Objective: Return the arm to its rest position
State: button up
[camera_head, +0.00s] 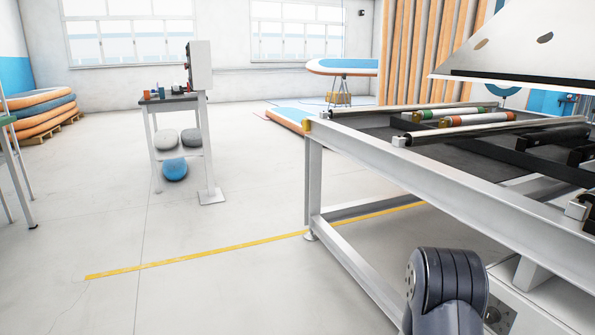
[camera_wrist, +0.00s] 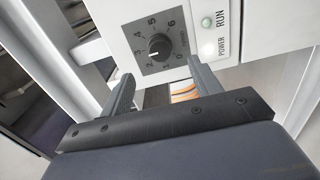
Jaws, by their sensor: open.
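My gripper (camera_wrist: 163,80) shows in the wrist view with its two grey fingers spread apart and nothing between them. Beyond the fingertips is a white control box (camera_wrist: 112,18) with a black numbered dial (camera_wrist: 160,46). The fingertips sit on either side below the dial and look apart from it, though the exact gap is hard to judge. In the head view a dark rounded link of my arm (camera_head: 446,290) stands at the bottom right, in front of the machine frame. My gripper is not visible there.
A large white-framed machine (camera_head: 430,185) with rollers fills the right. The control box also shows low on it in the head view (camera_head: 501,312). A lit green RUN lamp (camera_wrist: 206,22) is beside the dial. A small workbench (camera_head: 180,100) stands left of centre. The floor between is clear.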

jog(key=shift+w+d+f+n+p, duration=0.1)
jog(key=shift+w+d+n+p, duration=0.55)
jog(key=shift+n+p, duration=2.35)
jog(key=shift+w+d+n+p, duration=0.1)
jog(key=shift+d+n+p, duration=1.05)
jog(key=shift+n+p, duration=1.85)
jog(key=shift+w+d+f+n+p, duration=0.2)
jog(key=shift+d+n+p, duration=0.7)
jog(key=shift+n+p, duration=2.1)
jog(key=shift+a+r, duration=0.1)
jog(key=shift+r, duration=0.1)
